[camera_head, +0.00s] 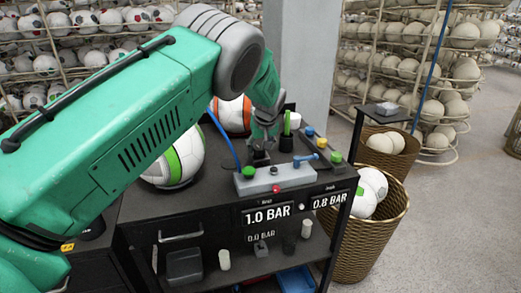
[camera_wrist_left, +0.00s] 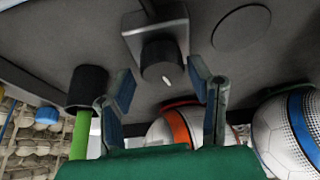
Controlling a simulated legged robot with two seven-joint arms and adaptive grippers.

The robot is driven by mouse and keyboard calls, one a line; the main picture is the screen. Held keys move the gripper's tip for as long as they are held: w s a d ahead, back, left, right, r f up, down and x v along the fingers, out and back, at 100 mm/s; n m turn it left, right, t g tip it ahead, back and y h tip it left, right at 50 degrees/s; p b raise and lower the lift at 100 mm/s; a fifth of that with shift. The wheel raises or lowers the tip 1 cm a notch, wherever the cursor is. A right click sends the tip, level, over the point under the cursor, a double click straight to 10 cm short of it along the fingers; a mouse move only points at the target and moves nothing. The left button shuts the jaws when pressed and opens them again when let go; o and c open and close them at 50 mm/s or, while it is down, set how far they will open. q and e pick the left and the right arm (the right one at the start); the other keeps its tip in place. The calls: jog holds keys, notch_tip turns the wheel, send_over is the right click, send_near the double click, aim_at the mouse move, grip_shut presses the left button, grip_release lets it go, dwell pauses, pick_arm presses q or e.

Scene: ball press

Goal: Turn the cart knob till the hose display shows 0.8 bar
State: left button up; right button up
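In the left wrist view the knob (camera_wrist_left: 162,60) is a black cylinder with a white mark, set on a grey block (camera_wrist_left: 156,25). My left gripper (camera_wrist_left: 160,76) is open, with one finger on each side of the knob and visible gaps between. In the head view this gripper (camera_head: 260,156) points down at the cart top, and the knob is not clearly visible behind it. The cart's front has a left display (camera_head: 267,214) reading 1.0 BAR and a right display (camera_head: 329,200) reading 0.8 BAR. Their small labels are unreadable. My right gripper is not in view.
A green marker in a black cup (camera_wrist_left: 88,87) stands beside the gripper. Baskets stand right.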

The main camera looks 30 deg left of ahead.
pick_arm(q)
jog(key=shift+s+f, duration=0.1)
jog(key=shift+f, duration=0.1)
jog(key=shift+s+d+r, duration=0.1)
jog(key=shift+d+r, duration=0.05)
jog(key=shift+r, duration=0.1)
jog(key=v, duration=1.1)
jog(key=shift+r, duration=0.2)
jog(key=shift+f, duration=0.1)
